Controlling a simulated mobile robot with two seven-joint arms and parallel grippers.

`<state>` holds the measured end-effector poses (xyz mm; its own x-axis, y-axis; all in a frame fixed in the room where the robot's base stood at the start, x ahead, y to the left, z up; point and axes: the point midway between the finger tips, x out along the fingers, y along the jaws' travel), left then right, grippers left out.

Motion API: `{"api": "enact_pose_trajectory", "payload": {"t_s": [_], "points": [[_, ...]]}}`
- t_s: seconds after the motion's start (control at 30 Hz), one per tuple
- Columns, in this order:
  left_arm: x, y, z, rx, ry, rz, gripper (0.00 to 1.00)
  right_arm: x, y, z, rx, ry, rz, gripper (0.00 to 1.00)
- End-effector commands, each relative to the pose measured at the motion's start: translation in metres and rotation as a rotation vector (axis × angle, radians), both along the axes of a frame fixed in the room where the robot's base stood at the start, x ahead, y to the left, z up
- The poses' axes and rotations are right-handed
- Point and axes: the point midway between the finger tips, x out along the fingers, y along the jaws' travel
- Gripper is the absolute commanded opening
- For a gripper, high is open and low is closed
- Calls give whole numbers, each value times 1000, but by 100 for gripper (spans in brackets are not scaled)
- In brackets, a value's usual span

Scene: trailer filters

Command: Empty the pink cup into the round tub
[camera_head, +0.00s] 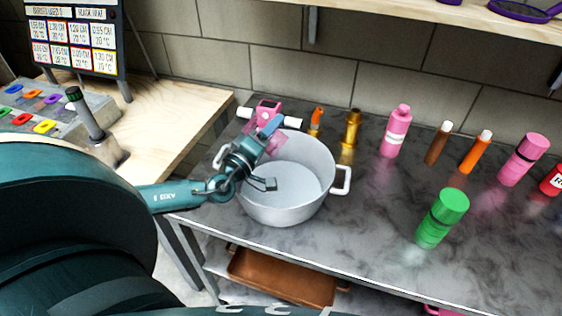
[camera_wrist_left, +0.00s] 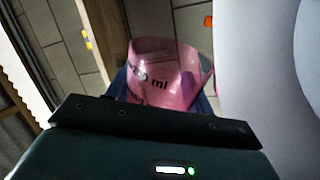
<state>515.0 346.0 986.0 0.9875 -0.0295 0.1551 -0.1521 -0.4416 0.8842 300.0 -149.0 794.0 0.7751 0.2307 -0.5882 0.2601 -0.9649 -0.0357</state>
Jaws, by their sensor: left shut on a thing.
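The round tub (camera_head: 307,208) is a pale grey pot with two side handles, standing on the dark marbled counter. The pink cup (camera_head: 278,143) is translucent and sits at my left gripper, over the back left part of the tub. In the left wrist view the pink cup (camera_wrist_left: 165,72) shows its dark "ml" marks and appears tilted, with the pale tub wall (camera_wrist_left: 262,75) close at right. My left gripper (camera_head: 268,136) is shut on the cup. The cup's contents and the tub's near inner wall are hidden. My right gripper is not in view.
A pink and white device (camera_head: 264,108) stands close behind the tub. Small orange and gold bottles (camera_head: 351,128) stand behind it, and a pink bottle (camera_head: 396,132) to the right. A green bottle (camera_head: 441,218) stands farther right. The counter between tub and green bottle is clear.

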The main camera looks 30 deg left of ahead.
Motion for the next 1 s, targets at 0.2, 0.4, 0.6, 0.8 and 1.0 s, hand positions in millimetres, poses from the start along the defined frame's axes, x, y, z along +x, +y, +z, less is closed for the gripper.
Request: {"api": "enact_pose_trajectory", "payload": {"t_s": [0.2,0.4,0.6,0.8,1.0], "points": [[0,-1,1,24,1,0,25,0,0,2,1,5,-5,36],[0,-2,2,47,2,0,25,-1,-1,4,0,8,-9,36],[0,-3,2,68,3,0,25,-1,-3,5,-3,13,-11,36],[0,-5,3,89,4,0,25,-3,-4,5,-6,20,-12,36],[0,-6,3,113,6,0,25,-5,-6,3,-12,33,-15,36]]}}
